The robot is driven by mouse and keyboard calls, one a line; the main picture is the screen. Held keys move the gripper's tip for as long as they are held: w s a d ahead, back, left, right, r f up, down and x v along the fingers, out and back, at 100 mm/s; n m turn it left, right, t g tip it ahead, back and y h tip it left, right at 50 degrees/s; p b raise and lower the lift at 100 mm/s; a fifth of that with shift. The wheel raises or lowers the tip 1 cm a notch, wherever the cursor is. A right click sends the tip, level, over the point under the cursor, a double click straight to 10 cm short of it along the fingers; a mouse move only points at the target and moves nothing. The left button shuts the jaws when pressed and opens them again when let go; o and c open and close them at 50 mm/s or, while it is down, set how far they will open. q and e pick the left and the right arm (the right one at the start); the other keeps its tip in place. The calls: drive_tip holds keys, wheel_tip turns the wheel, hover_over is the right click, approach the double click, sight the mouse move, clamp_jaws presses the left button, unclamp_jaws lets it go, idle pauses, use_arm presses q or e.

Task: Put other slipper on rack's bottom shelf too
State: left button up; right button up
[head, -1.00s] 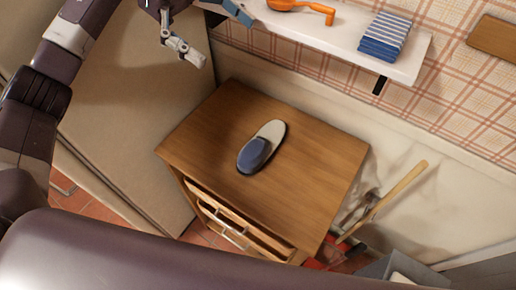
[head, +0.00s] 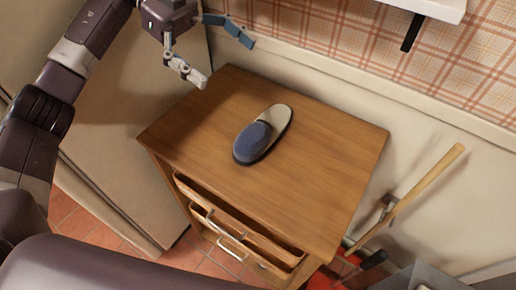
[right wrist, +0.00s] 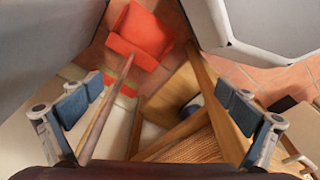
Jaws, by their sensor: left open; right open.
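A blue and beige slipper (head: 262,136) lies on the wooden cabinet top (head: 320,165) in the head view, apart from any gripper. My left gripper (head: 222,60) is open and empty above the cabinet's far left corner, up and left of the slipper. My right gripper (right wrist: 163,98) shows only in the right wrist view, open, with its fingers wide apart. A wooden piece with a ribbed surface (right wrist: 195,150) lies below it; I cannot tell if it is the rack.
The cabinet's upper drawer (head: 232,222) is partly open. A long wooden handle (head: 420,195) leans by the wall at the right. A red object (right wrist: 140,35) lies on the tiled floor. A white wall shelf (head: 440,8) is at the top edge.

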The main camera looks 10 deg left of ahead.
use_arm(q)
wheel_tip(320, 180, down, 11)
drive_tip(key=b, duration=1.5)
approach(264, 148)
drive_tip(key=shift+s+d+r, duration=0.25)
drive_tip(key=shift+s+d, duration=0.05)
drive_tip(key=shift+d, duration=0.1)
use_arm(e)
drive_tip(key=w+r+t, duration=0.1)
drive_tip(key=w+r, duration=0.1)
drive_tip(key=w, duration=0.4)
use_arm(q)
drive_tip(key=shift+f+b, duration=0.35)
drive_tip(key=shift+b, duration=0.1)
drive_tip(key=shift+f, duration=0.3)
drive_tip(key=shift+s+d+f+b, duration=0.15)
drive_tip(key=shift+d+b, duration=0.15)
drive_tip(key=shift+d, duration=0.05)
drive_tip(key=x, duration=0.2)
drive_tip(key=b+x, duration=0.1)
drive_tip(key=x, duration=0.4)
drive_tip(key=shift+d+r, duration=0.2)
drive_tip(key=shift+r, duration=0.05)
drive_tip(key=c, duration=1.4)
use_arm(e)
wheel_tip(264, 148, up, 7)
drive_tip(key=shift+s+a, duration=0.2)
drive_tip(key=shift+r, duration=0.1)
